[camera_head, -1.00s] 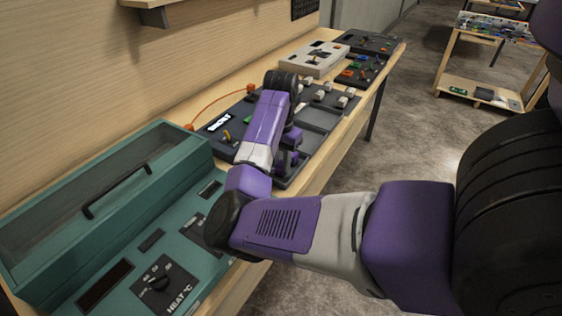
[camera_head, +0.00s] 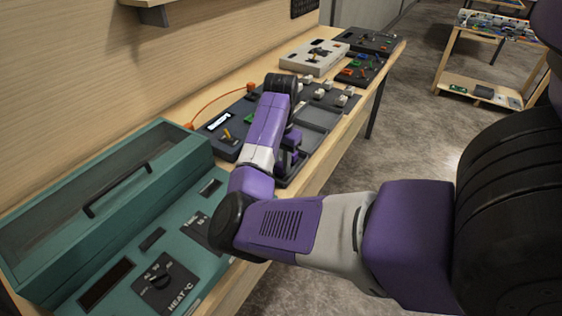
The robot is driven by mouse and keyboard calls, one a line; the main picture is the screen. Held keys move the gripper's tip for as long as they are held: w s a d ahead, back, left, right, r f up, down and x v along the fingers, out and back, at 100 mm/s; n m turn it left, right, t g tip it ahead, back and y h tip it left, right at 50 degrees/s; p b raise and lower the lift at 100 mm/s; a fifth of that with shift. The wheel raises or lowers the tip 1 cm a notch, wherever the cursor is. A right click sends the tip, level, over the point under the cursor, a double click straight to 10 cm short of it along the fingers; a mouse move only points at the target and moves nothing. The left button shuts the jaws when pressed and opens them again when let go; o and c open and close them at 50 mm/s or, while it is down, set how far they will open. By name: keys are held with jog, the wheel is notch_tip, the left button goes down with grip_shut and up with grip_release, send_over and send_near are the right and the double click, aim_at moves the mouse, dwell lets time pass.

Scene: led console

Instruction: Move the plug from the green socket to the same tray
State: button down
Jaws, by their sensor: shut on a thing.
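The dark console (camera_head: 222,150) lies on the bench, with a lit display, a yellow lever and several pale plugs (camera_head: 341,100) along its far right part. Grey trays (camera_head: 316,118) are set into its right side. My gripper (camera_head: 287,165) points down over the console's near right part, by the nearer trays. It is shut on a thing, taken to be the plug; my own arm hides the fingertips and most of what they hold.
A teal heater box (camera_head: 110,205) with a handle and a dial stands at the near left. A white box (camera_head: 312,58) and dark panels (camera_head: 361,68) stand farther along the bench. An orange cable (camera_head: 215,100) runs behind the console.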

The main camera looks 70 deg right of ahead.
aim_at(281, 165)
dwell(0.4)
jog(key=c, duration=0.5)
grip_release()
jog(key=shift+r, duration=0.1)
jog(key=shift+r+p, duration=2.25)
jog(key=shift+p, duration=0.2)
jog(key=shift+r+p, duration=0.45)
jog(key=shift+r, duration=0.7)
